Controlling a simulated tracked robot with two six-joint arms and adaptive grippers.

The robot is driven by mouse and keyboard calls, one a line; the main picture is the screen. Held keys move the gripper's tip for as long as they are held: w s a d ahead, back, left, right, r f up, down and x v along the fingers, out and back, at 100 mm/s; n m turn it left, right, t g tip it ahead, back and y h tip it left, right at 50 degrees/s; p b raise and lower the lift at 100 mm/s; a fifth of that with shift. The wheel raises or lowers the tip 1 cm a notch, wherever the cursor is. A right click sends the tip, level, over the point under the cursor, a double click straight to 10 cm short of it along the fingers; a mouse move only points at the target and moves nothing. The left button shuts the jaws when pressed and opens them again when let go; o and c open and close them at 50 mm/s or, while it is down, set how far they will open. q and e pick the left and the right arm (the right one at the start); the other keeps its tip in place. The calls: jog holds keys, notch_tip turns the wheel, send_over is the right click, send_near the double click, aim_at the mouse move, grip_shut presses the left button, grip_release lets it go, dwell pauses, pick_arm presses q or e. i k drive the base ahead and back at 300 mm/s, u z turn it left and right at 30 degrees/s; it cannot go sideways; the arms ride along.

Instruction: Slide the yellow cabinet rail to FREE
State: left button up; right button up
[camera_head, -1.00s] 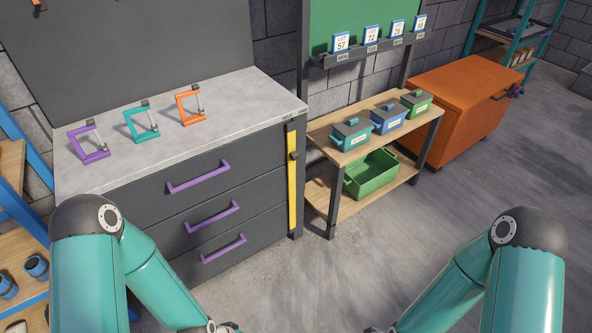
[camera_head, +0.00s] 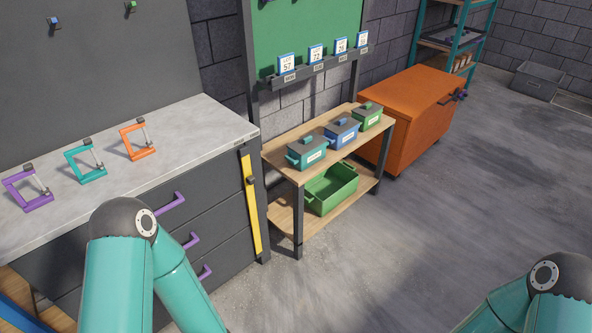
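The yellow cabinet rail (camera_head: 252,215) is a tall, narrow strip on the front right edge of the dark grey drawer cabinet (camera_head: 228,222). A small dark slider (camera_head: 250,181) sits on its upper part. Any lettering on the rail is too small to read. My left arm is in front of the cabinet and covers part of its drawers, but its gripper is out of the picture. My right arm is at the lower right, with its gripper also out of the picture.
Purple, teal and orange clamps (camera_head: 137,140) stand on the grey worktop (camera_head: 190,125). A wooden shelf unit (camera_head: 278,217) with lidded boxes and an open green bin (camera_head: 333,188) is right of the cabinet. An orange cabinet (camera_head: 415,105) stands beyond. The floor at right is clear.

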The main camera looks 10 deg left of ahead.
aim_at(249, 180)
jog(key=z, duration=0.35)
jog(key=i, duration=1.3)
jog(key=u, duration=0.5)
